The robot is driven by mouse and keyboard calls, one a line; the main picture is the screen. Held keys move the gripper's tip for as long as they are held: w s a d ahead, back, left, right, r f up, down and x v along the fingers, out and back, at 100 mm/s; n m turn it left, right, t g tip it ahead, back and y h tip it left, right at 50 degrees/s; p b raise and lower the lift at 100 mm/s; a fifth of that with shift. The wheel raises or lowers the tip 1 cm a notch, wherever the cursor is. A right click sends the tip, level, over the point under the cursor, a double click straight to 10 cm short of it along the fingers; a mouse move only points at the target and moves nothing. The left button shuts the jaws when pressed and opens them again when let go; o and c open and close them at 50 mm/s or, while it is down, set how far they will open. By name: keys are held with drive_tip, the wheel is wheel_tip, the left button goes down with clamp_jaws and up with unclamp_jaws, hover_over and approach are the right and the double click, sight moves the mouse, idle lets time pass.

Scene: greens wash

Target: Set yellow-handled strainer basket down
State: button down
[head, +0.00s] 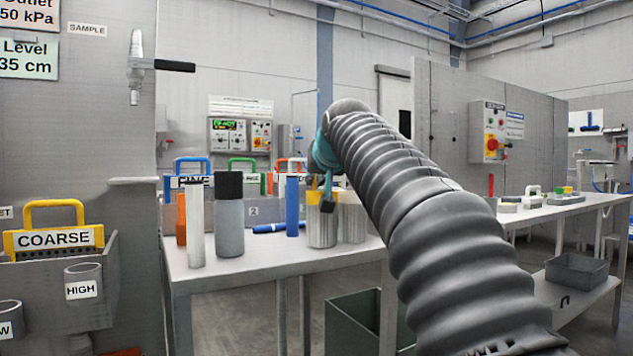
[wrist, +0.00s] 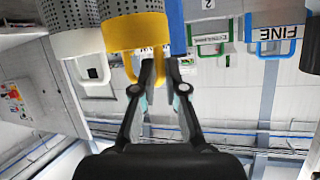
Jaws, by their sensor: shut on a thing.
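The yellow-handled strainer basket (head: 321,228) is a perforated metal cylinder with a yellow rim, upright at the bench. In the head view I cannot tell whether its base touches the top. My gripper (head: 327,190) is above it, partly hidden by my arm. In the wrist view, which looks upside down, my gripper (wrist: 153,72) is shut on the yellow handle, and the basket's yellow rim (wrist: 135,32) lies just past the fingertips. A similar white-rimmed basket (wrist: 78,43) is close beside it; it also shows in the head view (head: 352,222).
The grey bench (head: 270,262) has a blue cylinder (head: 292,207), a grey black-capped bottle (head: 229,215), a white tube (head: 195,226) and an orange bottle (head: 181,219) left of the basket. Labelled, coloured-handled racks stand behind. The bench's front strip is clear. A green bin (head: 352,322) is below.

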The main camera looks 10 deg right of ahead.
drive_tip(key=c, duration=1.7)
unclamp_jaws()
drive_tip(key=shift+f, duration=0.2)
drive_tip(key=o, duration=0.5)
drive_tip(key=shift+r, duration=0.1)
drive_tip(key=v, duration=1.2)
